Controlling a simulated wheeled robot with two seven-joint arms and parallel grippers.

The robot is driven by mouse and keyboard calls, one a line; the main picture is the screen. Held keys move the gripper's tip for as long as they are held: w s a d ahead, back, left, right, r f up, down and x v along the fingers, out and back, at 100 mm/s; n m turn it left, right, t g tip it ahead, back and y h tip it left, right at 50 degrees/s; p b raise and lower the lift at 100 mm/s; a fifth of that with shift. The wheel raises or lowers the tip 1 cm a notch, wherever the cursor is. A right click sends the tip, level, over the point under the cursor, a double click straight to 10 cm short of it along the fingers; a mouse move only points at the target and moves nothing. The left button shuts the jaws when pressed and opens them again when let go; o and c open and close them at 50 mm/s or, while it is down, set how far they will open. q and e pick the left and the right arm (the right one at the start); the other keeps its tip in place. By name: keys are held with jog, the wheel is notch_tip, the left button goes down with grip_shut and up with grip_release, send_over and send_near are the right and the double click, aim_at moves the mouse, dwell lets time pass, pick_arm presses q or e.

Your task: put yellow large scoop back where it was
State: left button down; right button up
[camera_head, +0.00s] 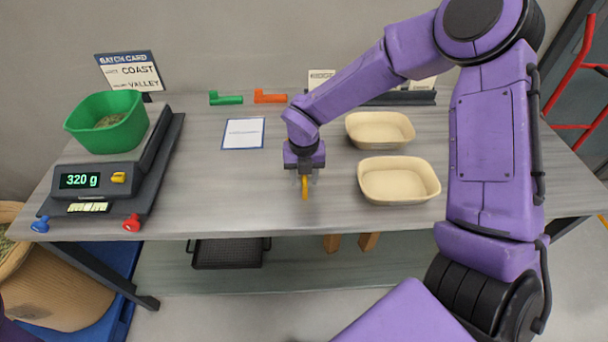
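The yellow large scoop (305,188) shows as a narrow yellow piece below my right gripper (305,178), over the front middle of the table. The gripper points down and appears shut on it. The rest of the scoop is hidden by the gripper, and I cannot tell whether it touches the table. A green scoop (226,99) and an orange scoop (270,97) lie side by side at the back of the table. My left gripper is not in view.
A scale (97,178) reading 320 g carries a green bucket (130,137) at left. Two cream trays (415,200) stand right of the gripper. A white sheet (243,133) lies at the back. The table (225,195) is clear left of the gripper.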

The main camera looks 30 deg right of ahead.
jog(key=shift+r, duration=0.4)
notch_tip(320, 180, up, 12)
jog(key=shift+f+b, duration=0.2)
jog(key=shift+b, duration=0.25)
jog(key=shift+s+a+r, duration=0.1)
